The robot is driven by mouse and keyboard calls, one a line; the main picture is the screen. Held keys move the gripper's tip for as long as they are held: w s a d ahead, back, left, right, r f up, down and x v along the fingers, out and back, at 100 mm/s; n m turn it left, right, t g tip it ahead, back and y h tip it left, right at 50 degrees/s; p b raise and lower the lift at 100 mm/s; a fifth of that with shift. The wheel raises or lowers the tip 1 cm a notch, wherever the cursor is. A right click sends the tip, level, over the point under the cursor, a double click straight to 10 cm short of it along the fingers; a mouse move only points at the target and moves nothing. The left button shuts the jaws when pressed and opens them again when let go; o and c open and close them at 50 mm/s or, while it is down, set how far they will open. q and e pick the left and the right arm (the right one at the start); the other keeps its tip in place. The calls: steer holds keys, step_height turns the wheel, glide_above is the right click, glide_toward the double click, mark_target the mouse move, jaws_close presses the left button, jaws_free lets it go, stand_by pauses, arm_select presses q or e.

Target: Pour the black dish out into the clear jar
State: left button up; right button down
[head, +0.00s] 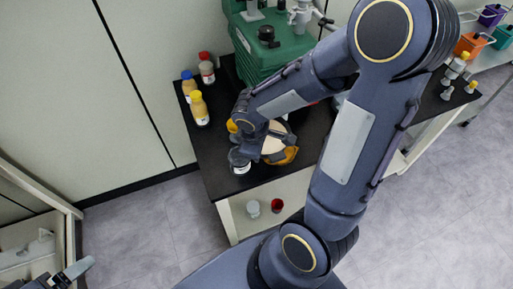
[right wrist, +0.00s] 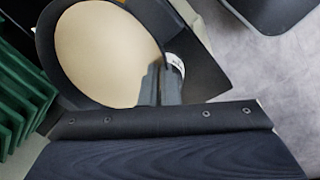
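The black dish (right wrist: 50,60) shows large in the right wrist view, with a pale tan fill covering its inside. In the head view its tan fill (head: 273,145) shows beside my right gripper, partly hidden by the arm. My right gripper (right wrist: 160,86) has its fingers close together at the dish's rim and appears shut on it. The clear jar (head: 239,163) stands near the front left edge of the black bench, just left of the dish. Part of the jar (right wrist: 175,66) shows behind the fingers in the wrist view. My left gripper (head: 77,269) is partly visible at bottom left; its opening is unclear.
A green machine (head: 270,55) stands at the back of the bench (head: 222,182). Yellow-capped (head: 199,108), blue-capped (head: 188,84) and red-capped (head: 206,68) bottles stand at the left. An orange-yellow object (head: 287,157) lies by the dish. Two small cups sit on the lower shelf.

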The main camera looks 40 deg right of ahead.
steer(key=shift+f+b, duration=0.4)
steer(key=shift+f, duration=0.15)
steer(key=shift+a+r+h+b, duration=0.1)
steer(key=shift+r+h+b, duration=0.05)
steer(key=shift+h+b, duration=0.4)
steer(key=shift+w+a+r+n+g+h+b, duration=0.15)
steer(key=shift+a+r+g+h+b, duration=0.2)
steer(key=shift+h, duration=1.35)
steer(key=shift+a+r+n+g+h+b, duration=0.2)
steer(key=shift+a+g+h+b, duration=0.2)
steer(key=shift+h, duration=1.35)
steer(key=shift+w+a+r+n+g+h+b, duration=0.1)
steer(key=shift+a+r+n+g+h+b, duration=0.25)
steer(key=shift+h, duration=1.35)
steer(key=shift+a+h, duration=0.1)
steer(key=shift+h, duration=0.6)
steer(key=shift+w+a+g+h+b, duration=0.15)
steer(key=shift+g+h+b, duration=0.15)
steer(key=shift+h+b, duration=0.2)
steer(key=shift+a+h+b, duration=0.3)
steer(key=shift+h+b, duration=0.2)
steer(key=shift+h, duration=0.6)
